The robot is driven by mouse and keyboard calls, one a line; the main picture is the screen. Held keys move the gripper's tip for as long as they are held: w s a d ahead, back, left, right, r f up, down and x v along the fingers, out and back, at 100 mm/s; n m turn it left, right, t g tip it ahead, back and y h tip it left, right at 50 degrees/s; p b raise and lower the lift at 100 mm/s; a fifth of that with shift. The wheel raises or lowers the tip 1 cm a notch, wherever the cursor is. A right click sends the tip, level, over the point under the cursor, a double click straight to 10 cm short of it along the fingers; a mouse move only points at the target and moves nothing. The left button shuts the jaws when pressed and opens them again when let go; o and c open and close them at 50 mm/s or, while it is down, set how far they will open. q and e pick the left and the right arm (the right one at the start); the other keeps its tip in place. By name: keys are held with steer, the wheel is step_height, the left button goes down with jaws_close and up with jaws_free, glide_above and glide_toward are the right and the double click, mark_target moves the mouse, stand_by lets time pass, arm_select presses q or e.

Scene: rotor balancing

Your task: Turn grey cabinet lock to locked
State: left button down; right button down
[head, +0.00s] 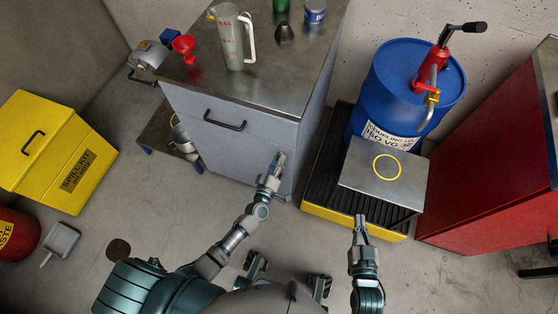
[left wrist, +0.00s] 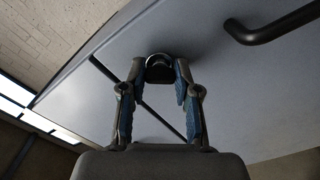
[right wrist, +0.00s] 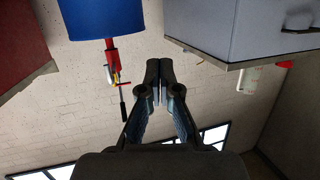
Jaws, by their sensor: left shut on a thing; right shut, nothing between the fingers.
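The grey cabinet (head: 240,153) stands at the centre of the head view, with a steel top and a black bar handle (head: 225,123). My left gripper (head: 280,158) is at the right part of the cabinet's front. In the left wrist view its fingers (left wrist: 159,72) are closed on a small dark round lock (left wrist: 158,60) with a shiny rim. The fingertips partly hide it, so I cannot tell its turned position. The handle shows there too (left wrist: 290,25). My right gripper (head: 361,222) is shut and empty, near the yellow-edged spill pallet; its fingertips touch in the right wrist view (right wrist: 160,78).
A blue drum (head: 385,95) with a red hand pump stands on the spill pallet (head: 318,207), beside a steel plate with a yellow ring (head: 358,178). A red cabinet (head: 490,170) is at the right.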

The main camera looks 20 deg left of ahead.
arm_select(q)
steer(key=shift+n, duration=0.9)
steer(key=n+b, duration=0.1)
steer(key=n, duration=0.1)
steer(key=shift+a+n, duration=0.15)
steer(key=shift+n, duration=0.15)
steer(key=shift+n+b, duration=0.3)
steer(key=shift+n, duration=1.1)
arm_select(e)
steer(key=shift+w+a+r+t+y, duration=0.1)
steer(key=shift+r+t+y, duration=0.05)
steer(key=shift+r+t, duration=0.45)
steer(key=shift+w+a+r+t+y, duration=0.15)
steer(key=shift+r+t, duration=0.25)
steer(key=shift+r, duration=0.25)
steer(key=shift+w+a+r+t+y, duration=0.1)
steer(key=shift+r+t, duration=0.4)
steer(key=shift+r, duration=0.15)
arm_select(q)
steer(key=shift+f, duration=0.1)
arm_select(e)
steer(key=shift+r, duration=0.1)
arm_select(q)
steer(key=c, duration=0.8)
jaws_free()
steer(key=shift+c, duration=0.2)
arm_select(e)
steer(key=shift+w+a, duration=0.1)
steer(key=shift+a, duration=0.05)
